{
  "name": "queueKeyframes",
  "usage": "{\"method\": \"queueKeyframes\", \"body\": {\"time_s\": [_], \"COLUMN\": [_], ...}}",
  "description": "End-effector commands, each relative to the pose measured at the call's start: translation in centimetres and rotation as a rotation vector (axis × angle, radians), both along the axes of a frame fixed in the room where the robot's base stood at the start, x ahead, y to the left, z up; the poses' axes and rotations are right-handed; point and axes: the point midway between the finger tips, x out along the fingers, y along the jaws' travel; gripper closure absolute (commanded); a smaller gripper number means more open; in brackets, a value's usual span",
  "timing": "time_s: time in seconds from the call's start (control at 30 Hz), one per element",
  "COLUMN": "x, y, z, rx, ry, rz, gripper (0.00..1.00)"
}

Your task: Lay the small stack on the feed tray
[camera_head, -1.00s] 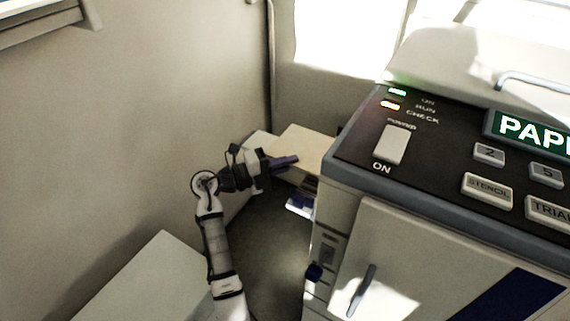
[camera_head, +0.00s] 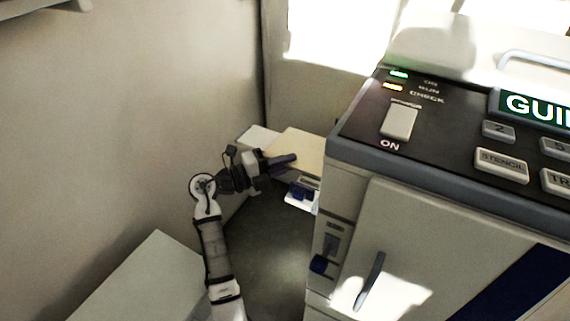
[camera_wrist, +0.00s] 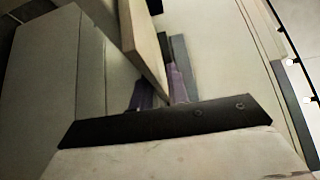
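My gripper (camera_head: 290,159) reaches right toward the big machine (camera_head: 345,200). In the wrist view its two purple-grey fingers (camera_wrist: 160,90) stand on either side of a pale slab with a tan edge (camera_wrist: 148,45), which looks like the small stack. The fingers appear shut on it, though contact is partly hidden. In the head view a cream flat surface (camera_head: 306,147) lies right behind the fingers; I cannot tell whether it is the stack or a support. A small white shelf with blue parts (camera_head: 299,203) juts from the machine below it; I cannot tell if this is the feed tray.
The machine's dark control panel (camera_head: 440,130) and its door (camera_head: 400,240) fill the right. A white block (camera_head: 258,138) stands by the wall behind my gripper. A pale tabletop (camera_head: 140,285) is at lower left. Dark open floor (camera_head: 265,245) lies between.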

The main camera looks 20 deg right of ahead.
Motion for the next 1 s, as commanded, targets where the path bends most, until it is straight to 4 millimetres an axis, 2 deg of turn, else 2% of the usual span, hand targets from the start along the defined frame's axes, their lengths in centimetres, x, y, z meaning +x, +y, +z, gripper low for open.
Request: {"method": "queueKeyframes", "body": {"time_s": [0.03,0.37,0.53,0.67,1.0], "x": [-0.1,-0.1,-0.1,-0.1,0.1], "y": [-0.2,-0.2,-0.3,-0.3,0.1], "z": [-0.7,-1.1,-0.2,2.0,11.3], "rx": [0.011,0.015,0.015,0.013,-0.001], "ry": [0.010,0.017,0.015,0.008,-0.009], "rz": [-0.003,-0.007,-0.007,-0.007,0.007], "gripper": [0.68,0.68,0.68,0.68,0.68]}}
